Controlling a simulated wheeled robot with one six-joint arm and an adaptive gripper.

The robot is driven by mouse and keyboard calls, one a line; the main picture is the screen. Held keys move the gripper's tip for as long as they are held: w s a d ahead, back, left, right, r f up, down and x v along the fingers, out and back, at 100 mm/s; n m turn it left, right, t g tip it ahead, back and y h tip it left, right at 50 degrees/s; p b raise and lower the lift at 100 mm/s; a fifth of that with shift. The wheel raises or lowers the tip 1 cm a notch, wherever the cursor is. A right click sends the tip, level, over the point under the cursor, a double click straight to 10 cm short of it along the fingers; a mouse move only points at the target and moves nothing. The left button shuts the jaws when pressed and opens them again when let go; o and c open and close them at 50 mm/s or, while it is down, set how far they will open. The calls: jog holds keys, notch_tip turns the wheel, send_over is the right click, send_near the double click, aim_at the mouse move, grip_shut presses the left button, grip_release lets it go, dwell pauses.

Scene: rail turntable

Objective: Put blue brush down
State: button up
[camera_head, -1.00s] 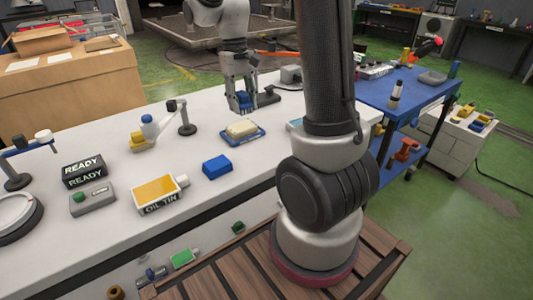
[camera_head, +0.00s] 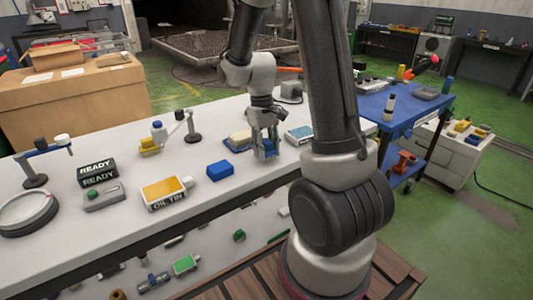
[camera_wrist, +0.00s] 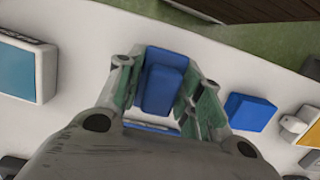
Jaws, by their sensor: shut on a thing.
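My gripper (camera_head: 266,152) is shut on the blue brush (camera_head: 268,154), low over the front part of the white bench. In the wrist view, the brush (camera_wrist: 162,82) shows as a blue block between my two fingers (camera_wrist: 160,95). Whether its underside touches the bench top cannot be told. Its lower end is partly hidden by the fingers and wrist.
A separate blue block (camera_head: 220,170) lies left of my gripper. A blue-edged tray with a pale yellow block (camera_head: 239,138) sits just behind. A blue-and-white box (camera_head: 299,135) is to the right. The bench's front edge is close.

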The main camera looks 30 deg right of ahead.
jog(key=shift+f, duration=0.8)
jog(key=shift+s+f, duration=0.15)
jog(key=shift+f, duration=0.2)
jog(key=o, duration=1.1)
jog(key=shift+f, duration=0.15)
